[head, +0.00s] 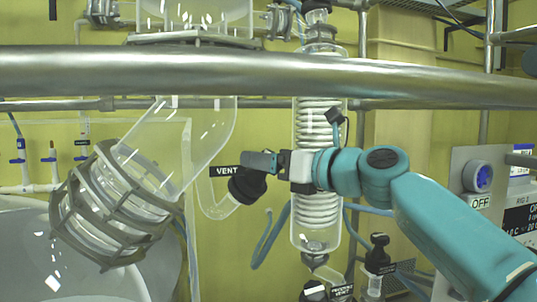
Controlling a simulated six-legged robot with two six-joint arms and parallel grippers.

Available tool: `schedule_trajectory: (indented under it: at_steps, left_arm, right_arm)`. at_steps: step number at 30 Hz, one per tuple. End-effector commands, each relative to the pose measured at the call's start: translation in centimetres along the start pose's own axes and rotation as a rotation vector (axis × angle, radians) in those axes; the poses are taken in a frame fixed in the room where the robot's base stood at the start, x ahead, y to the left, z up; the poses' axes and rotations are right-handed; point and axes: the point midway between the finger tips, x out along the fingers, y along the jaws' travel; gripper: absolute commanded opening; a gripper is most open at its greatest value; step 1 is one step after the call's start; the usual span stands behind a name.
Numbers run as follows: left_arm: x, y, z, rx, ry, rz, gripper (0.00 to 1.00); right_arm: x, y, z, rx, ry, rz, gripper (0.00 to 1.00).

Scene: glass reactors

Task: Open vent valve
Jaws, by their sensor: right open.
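The vent valve (247,187) is a black round knob on a bent glass tube, left of centre. A black label reading VENT (226,171) sits at its upper left. My right gripper (260,162) reaches in from the right, and its dark fingers overlap the upper edge of the knob in the picture. The gripper is open. I cannot tell whether the fingers touch the knob or are in front of it. My left gripper is not in view.
A thick metal rail (200,72) crosses the upper view. A glass coil condenser (318,215) stands behind my right gripper. A caged glass joint (110,205) is at left. A control box (478,177) labelled OFF is at right. Another black-capped valve (379,255) is lower right.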

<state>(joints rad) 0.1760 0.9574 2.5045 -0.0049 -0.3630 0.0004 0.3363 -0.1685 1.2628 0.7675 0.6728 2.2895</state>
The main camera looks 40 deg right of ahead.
Motion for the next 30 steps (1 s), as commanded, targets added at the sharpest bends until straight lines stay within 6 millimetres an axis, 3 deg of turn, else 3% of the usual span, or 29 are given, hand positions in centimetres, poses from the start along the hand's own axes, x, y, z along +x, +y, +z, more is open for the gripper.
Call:
schedule_trajectory:
  at_steps: [9, 13, 14, 30]
  left_arm:
    - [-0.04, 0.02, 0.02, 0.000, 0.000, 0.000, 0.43]
    - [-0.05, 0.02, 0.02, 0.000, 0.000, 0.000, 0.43]
    - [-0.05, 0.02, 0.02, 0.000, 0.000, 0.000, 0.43]
    - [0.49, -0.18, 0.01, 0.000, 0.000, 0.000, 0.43]
  right_arm:
    - [0.28, -0.03, -0.07, 0.000, 0.001, -0.001, 0.75]
    - [0.26, -0.04, -0.06, 0.000, 0.001, -0.001, 0.33]
    - [0.25, -0.03, -0.06, 0.000, 0.001, -0.001, 0.27]
    - [0.16, -0.15, -0.07, -0.112, 0.000, 0.110, 0.27]
